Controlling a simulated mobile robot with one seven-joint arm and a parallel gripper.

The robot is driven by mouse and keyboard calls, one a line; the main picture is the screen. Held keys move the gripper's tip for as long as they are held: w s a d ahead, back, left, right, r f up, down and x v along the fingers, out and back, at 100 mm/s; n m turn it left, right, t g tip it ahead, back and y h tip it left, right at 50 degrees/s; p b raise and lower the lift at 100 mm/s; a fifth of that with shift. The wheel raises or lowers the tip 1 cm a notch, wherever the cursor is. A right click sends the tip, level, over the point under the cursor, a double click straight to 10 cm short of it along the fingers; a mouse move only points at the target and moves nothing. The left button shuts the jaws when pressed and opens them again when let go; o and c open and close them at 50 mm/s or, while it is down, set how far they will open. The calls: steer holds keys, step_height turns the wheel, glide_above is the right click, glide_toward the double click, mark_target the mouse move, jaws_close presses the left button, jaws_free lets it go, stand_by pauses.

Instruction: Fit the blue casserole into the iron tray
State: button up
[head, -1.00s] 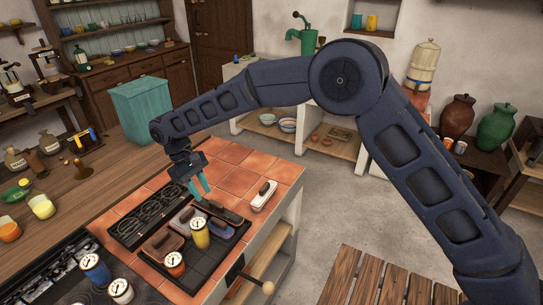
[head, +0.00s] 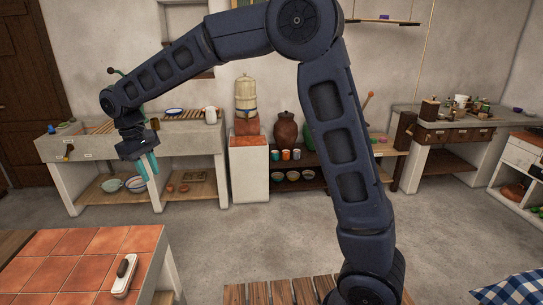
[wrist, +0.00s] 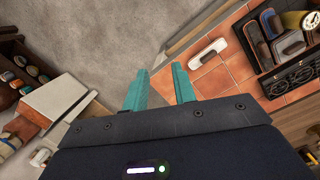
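In the wrist view a blue lidded dish (wrist: 290,43), apparently the blue casserole, lies among brown and reddish lidded dishes in the dark iron tray (wrist: 247,40). The tray is partly cut off at the right edge, so how the dish sits in it is hard to tell. The tray is out of the head view. My gripper (head: 149,165) is raised in the air away from the tray. In the wrist view my gripper (wrist: 160,70) has its two teal fingers apart with nothing between them.
A white lidded dish (head: 124,275) lies alone on the terracotta-tiled counter (head: 70,260), outside the tray; it also shows in the wrist view (wrist: 209,47). Beyond the counter are open floor (head: 240,240), a stone sink bench (head: 190,140) and a slatted wooden surface (head: 270,292).

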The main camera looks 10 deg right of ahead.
steer(key=w+d+r+m+t+y, duration=0.1)
steer(key=w+d+r+m, duration=0.15)
steer(key=d, duration=0.85)
steer(key=w+d+r+m, duration=0.1)
steer(key=d+r, duration=0.2)
steer(key=d, duration=0.7)
steer(key=w+d+r+m+t+y, duration=0.1)
steer(key=w+d+r+m, duration=0.1)
steer(key=d, duration=0.9)
steer(key=s+d+f+m+t, duration=0.1)
steer(key=s+d+m, duration=0.1)
steer(key=s+d, duration=0.2)
steer(key=s+d+f+m+t, duration=0.1)
steer(key=s+d, duration=0.3)
steer(key=d, duration=0.7)
steer(key=s+d+f+m, duration=0.2)
steer(key=s+d+m, duration=0.2)
steer(key=d, duration=0.4)
steer(key=shift+s+d+t, duration=0.2)
steer(key=shift+s+t, duration=0.2)
steer(key=shift+s, duration=0.1)
